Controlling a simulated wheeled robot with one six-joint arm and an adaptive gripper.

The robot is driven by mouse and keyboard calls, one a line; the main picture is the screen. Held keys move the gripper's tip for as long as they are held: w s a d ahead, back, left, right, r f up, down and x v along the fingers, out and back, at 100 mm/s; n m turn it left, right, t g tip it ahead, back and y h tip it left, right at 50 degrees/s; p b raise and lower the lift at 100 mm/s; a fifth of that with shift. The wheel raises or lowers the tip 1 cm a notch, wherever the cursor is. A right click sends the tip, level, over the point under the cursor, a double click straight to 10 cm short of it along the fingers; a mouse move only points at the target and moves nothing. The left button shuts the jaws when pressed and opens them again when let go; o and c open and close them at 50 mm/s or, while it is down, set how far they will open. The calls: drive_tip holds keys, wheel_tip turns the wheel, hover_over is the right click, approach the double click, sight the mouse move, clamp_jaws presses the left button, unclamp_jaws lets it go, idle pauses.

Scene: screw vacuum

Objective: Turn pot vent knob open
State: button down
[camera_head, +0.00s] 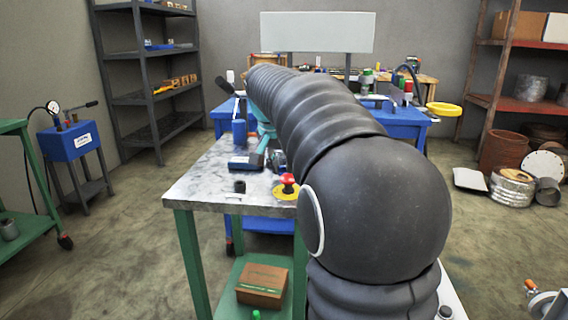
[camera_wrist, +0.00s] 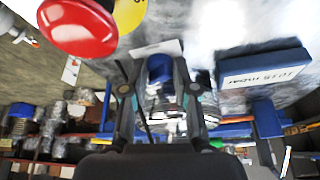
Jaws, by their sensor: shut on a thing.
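In the wrist view my gripper (camera_wrist: 160,88) has one finger on each side of a blue knob-like part (camera_wrist: 160,72) and is shut on it. A shiny, partly clear and metallic body (camera_wrist: 172,122) shows behind the blue part between the fingers; it may be the pot, but the fingers hide much of it. I cannot tell how far the knob is turned. In the head view my dark arm covers most of the gripper and the thing held.
A red push button (camera_head: 288,182) on a yellow base (camera_head: 283,194) is near the bench's front edge and also shows large in the wrist view (camera_wrist: 78,25). A blue box (camera_head: 246,162) lies on the metal-topped bench (camera_head: 205,181). A small dark cylinder (camera_head: 240,187) stands nearby.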

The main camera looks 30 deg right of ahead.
drive_tip(key=shift+f+m+g+h+p, duration=0.1)
drive_tip(key=shift+m+g+h+p, duration=0.35)
drive_tip(key=shift+m, duration=1.15)
drive_tip(key=c, duration=0.9)
unclamp_jaws()
drive_tip(key=shift+a+r, duration=0.15)
drive_tip(key=shift+r, duration=0.25)
drive_tip(key=v, duration=1.1)
drive_tip(key=shift+r, duration=0.15)
